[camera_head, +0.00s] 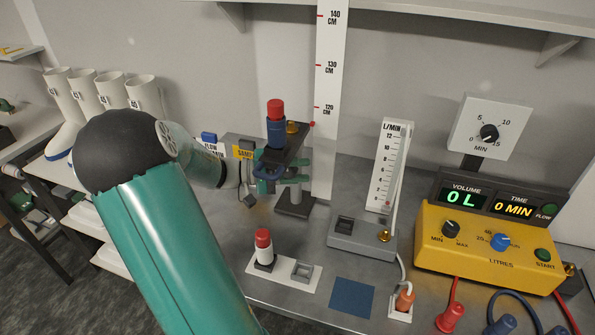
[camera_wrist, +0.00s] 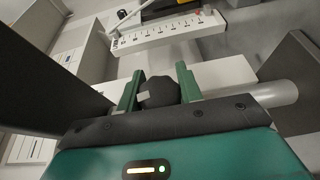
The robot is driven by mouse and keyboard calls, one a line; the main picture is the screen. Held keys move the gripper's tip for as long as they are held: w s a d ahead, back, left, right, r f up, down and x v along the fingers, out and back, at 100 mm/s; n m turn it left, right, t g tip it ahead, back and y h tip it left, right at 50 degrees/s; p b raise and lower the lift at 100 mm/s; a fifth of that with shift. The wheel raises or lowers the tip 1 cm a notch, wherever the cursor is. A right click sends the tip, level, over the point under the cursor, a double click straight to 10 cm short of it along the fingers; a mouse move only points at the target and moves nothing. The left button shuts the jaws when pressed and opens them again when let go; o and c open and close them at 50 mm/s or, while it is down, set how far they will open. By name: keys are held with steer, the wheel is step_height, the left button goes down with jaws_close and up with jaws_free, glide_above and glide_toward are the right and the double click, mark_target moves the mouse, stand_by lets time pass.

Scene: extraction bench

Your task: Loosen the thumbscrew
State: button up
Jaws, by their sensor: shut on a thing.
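In the wrist view, my gripper (camera_wrist: 160,78) has its two green fingers on either side of a dark ridged knob, apparently the thumbscrew (camera_wrist: 160,93), and is shut on it. A pale rod (camera_wrist: 276,92) runs off to the right of the knob. In the head view, green finger parts show beside the clamp stand (camera_head: 296,203), low on its holder. The holder carries a sampler with a red cap (camera_head: 276,109) and dark blue body, standing upright. The thumbscrew cannot be made out in the head view.
A flowmeter (camera_head: 390,165) with a grey base stands right of the stand. A second red-capped tube (camera_head: 264,246) stands in a white block in front. A yellow pump box (camera_head: 485,255) is at the right. A blue mat (camera_head: 352,298) lies at the front.

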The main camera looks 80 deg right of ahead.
steer(key=n+g+h, duration=0.1)
steer(key=n+g, duration=0.1)
steer(key=g, duration=0.1)
steer(key=shift+w+r+g+h, duration=0.1)
steer(key=shift+r+g+h, duration=0.2)
steer(key=shift+h, duration=0.1)
steer(key=shift+w+r+n+g+h, duration=0.1)
steer(key=shift+r+n+g+h, duration=0.15)
steer(key=shift+n+g+h, duration=0.75)
steer(key=o, duration=1)
steer(key=v, duration=0.3)
steer(key=w+a, duration=0.1)
steer(key=w, duration=0.2)
steer(key=w+a, duration=0.2)
steer(key=w, duration=0.2)
steer(key=w+a, duration=0.1)
steer(key=w, duration=0.3)
steer(key=shift+a, duration=0.25)
